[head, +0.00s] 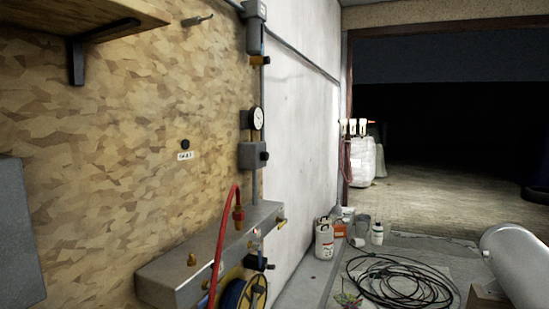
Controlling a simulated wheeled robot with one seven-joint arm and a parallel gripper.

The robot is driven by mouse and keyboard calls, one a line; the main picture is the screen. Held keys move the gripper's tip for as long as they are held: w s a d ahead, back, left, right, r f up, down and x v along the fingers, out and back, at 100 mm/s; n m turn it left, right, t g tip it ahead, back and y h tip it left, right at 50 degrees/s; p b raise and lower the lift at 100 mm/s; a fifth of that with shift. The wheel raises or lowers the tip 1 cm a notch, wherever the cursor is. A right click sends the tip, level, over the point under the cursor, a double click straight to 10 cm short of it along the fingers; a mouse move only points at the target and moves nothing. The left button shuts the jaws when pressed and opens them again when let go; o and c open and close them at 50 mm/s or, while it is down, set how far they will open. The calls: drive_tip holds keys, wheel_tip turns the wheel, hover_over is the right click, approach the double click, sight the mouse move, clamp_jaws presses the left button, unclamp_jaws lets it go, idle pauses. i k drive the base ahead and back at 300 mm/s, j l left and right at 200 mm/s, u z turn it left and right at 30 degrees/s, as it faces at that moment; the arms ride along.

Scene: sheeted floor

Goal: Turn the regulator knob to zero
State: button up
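A round pressure gauge with a white face and dark rim (257,118) is on the far end of the chipboard wall in the head view. Just below it is a grey regulator-like box (249,154) with a small dark knob (264,156) on its right side. A separate small black knob (185,144) sits on the chipboard above a white label (185,156). I cannot tell which knob is the regulator's, and the gauge reading is too small to tell. My gripper is not in view.
A grey manifold (160,272) with brass fittings juts from the wall below, with a red hose (219,235) and a blue reel (233,296). A wooden shelf (95,20) overhangs at upper left. A black cable coil (400,283) and a white container (324,240) are on the floor.

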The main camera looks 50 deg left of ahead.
sight(264, 156)
drive_tip(key=i+u, duration=0.1)
drive_tip(key=u, duration=0.7)
drive_tip(key=i+l+u, duration=0.1)
drive_tip(key=u, duration=0.3)
drive_tip(key=i+l+u, duration=0.1)
drive_tip(key=u, duration=0.3)
drive_tip(key=l+u, duration=0.1)
drive_tip(key=u, duration=0.3)
drive_tip(key=i+l, duration=0.05)
